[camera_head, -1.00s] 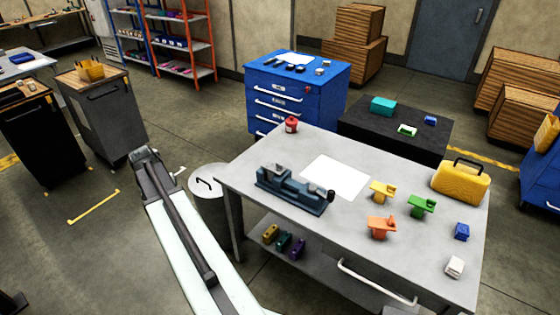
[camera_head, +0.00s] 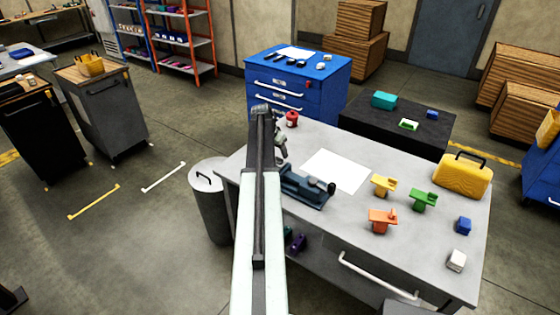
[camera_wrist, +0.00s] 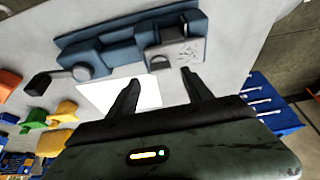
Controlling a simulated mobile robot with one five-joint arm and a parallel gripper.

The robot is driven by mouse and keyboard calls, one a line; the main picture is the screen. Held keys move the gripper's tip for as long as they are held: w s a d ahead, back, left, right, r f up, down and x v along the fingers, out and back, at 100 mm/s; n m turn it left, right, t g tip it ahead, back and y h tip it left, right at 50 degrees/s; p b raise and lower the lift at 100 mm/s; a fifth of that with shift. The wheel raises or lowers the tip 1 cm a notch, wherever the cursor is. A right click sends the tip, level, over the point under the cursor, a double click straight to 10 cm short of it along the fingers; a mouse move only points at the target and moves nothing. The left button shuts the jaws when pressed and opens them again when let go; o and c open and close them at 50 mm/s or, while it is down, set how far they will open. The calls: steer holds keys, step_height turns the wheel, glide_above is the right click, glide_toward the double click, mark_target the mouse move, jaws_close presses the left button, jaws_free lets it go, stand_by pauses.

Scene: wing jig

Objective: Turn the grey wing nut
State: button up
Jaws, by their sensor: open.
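A grey piece (camera_wrist: 180,50) with a rounded, lighter knob (camera_wrist: 165,73) sits at the blue vise (camera_wrist: 100,45) on the grey table (camera_wrist: 30,60). It looks like the grey wing nut on its block, but its wings are hard to make out. In the head view the blue vise (camera_head: 306,190) is partly behind my arm, and the grey piece is hidden. My gripper (camera_wrist: 160,78) is open and empty. In the wrist view its fingertips frame the picture just below the knob, apparently apart from it. In the head view my gripper (camera_head: 282,152) hangs above the vise's left end.
A white sheet (camera_head: 337,170) lies behind the vise. Yellow (camera_head: 383,186), green (camera_head: 423,201) and orange (camera_head: 382,220) winged pieces stand to the right. A red container (camera_head: 292,119) is at the back corner. A yellow case (camera_head: 462,178) stands at the far right.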

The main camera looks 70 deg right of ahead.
mark_target(280, 157)
steer(key=b+x, duration=0.2)
steer(key=x, duration=0.2)
steer(key=shift+f, duration=0.15)
